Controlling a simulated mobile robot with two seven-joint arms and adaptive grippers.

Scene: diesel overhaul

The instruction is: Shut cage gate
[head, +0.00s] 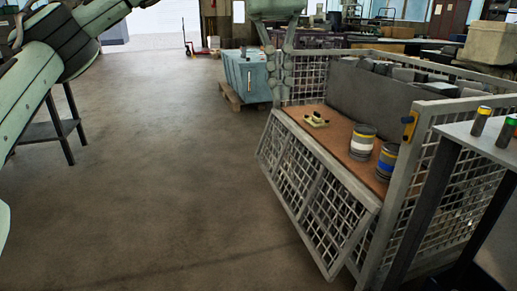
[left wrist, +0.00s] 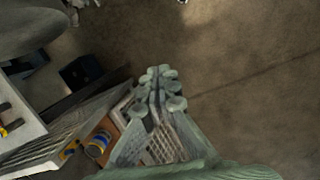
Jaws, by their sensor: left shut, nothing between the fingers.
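The grey mesh cage (head: 397,195) stands at the right of the head view. Its gate (head: 318,195) is folded down, hanging below the open front and slanting outward at its lower edge. Gate mesh also shows in the left wrist view (left wrist: 160,148), behind my fingers. A yellow-orange latch piece (head: 409,127) sits on the cage's near post. My left gripper (head: 279,96) points down by the cage's far front corner, shut and empty. Its closed fingers show in the left wrist view (left wrist: 160,75). Whether it touches the gate or cage is unclear. My right gripper is not in view.
Two banded cans (head: 362,142) and a small pale part (head: 316,119) are on the cage's brown floor. A grey table (head: 485,140) stands at the near right. A blue-grey box (head: 246,75) sits on a pallet behind. The concrete floor left of the gate is clear.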

